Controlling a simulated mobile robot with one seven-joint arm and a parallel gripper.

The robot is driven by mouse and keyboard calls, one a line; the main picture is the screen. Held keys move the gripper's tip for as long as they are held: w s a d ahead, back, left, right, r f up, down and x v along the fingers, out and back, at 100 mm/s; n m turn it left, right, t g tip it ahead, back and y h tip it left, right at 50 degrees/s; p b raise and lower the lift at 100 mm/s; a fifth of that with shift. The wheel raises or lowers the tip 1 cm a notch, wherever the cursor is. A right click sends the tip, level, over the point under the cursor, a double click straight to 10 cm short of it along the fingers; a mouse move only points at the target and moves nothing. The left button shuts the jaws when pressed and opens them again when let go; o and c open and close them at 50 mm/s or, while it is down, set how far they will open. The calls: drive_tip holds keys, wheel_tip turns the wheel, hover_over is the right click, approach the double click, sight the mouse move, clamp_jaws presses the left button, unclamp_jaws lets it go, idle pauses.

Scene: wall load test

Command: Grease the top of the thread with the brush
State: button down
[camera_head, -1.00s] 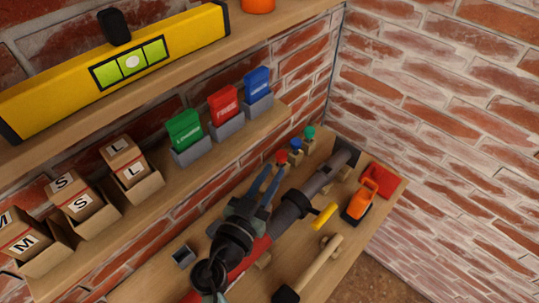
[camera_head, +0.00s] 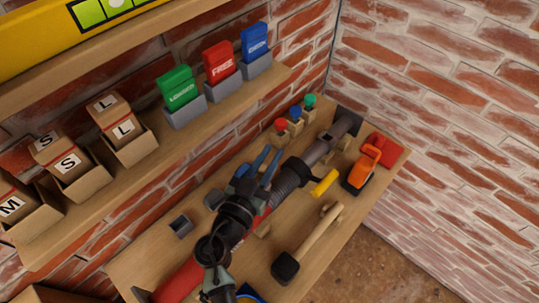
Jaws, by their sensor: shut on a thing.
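Red (camera_head: 281,125), blue (camera_head: 295,113) and green (camera_head: 310,101) knobs stand by the wall. Shelves with cartons (camera_head: 125,130) and coloured packs (camera_head: 222,62) overhang the left.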

drive_tip(key=shift+f+b, duration=1.1)
drive_tip(key=shift+b, duration=0.4)
idle(0.3)
drive_tip(key=w+d+b, duration=0.7)
drive_tip(key=w+d, duration=0.1)
idle(1.2)
drive_tip(key=shift+r, duration=0.1)
drive_tip(key=shift+s+a+b, duration=2.4)
drive_tip(key=shift+s+a, duration=1.55)
drive_tip(key=s+d+b+x, duration=0.1)
drive_tip(key=b+x, duration=0.3)
drive_tip(key=x, duration=0.6)
drive_tip(key=shift+w+d, duration=0.3)
drive_tip(key=shift+d, duration=0.45)
